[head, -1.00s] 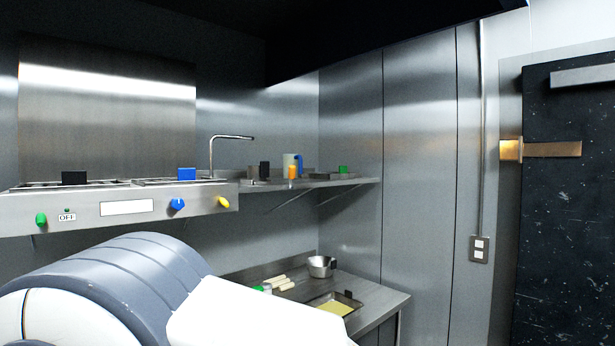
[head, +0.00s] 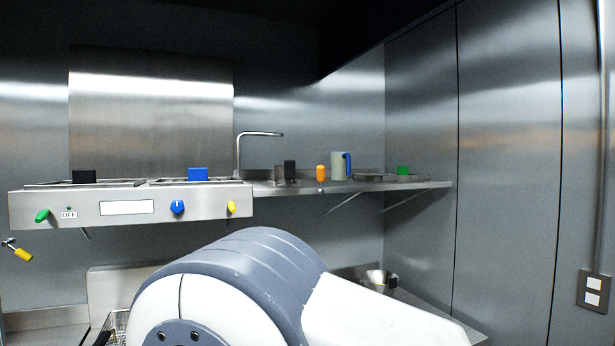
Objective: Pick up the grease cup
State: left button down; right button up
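A small steel cup (head: 380,281) stands on the lower counter at the right, partly hidden behind my arm. A steel container with a black grip (head: 289,172) stands on the upper shelf. I cannot tell for sure which of these is the grease cup. A grey and white arm link of mine fills the lower middle of the view. Neither gripper shows, so I cannot tell whether either is open or shut.
The griddle front (head: 130,206) has green, blue and yellow knobs. The shelf (head: 370,187) also bears an orange-handled tool (head: 321,174), a jug with a blue handle (head: 339,166) and a green block (head: 403,171). A wire basket (head: 118,325) is at lower left.

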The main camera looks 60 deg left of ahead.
aim_at(286, 174)
jog(key=u, duration=0.3)
jog(key=i, duration=1.6)
jog(key=u, duration=1.25)
jog(key=i, duration=0.9)
jog(key=u, duration=1)
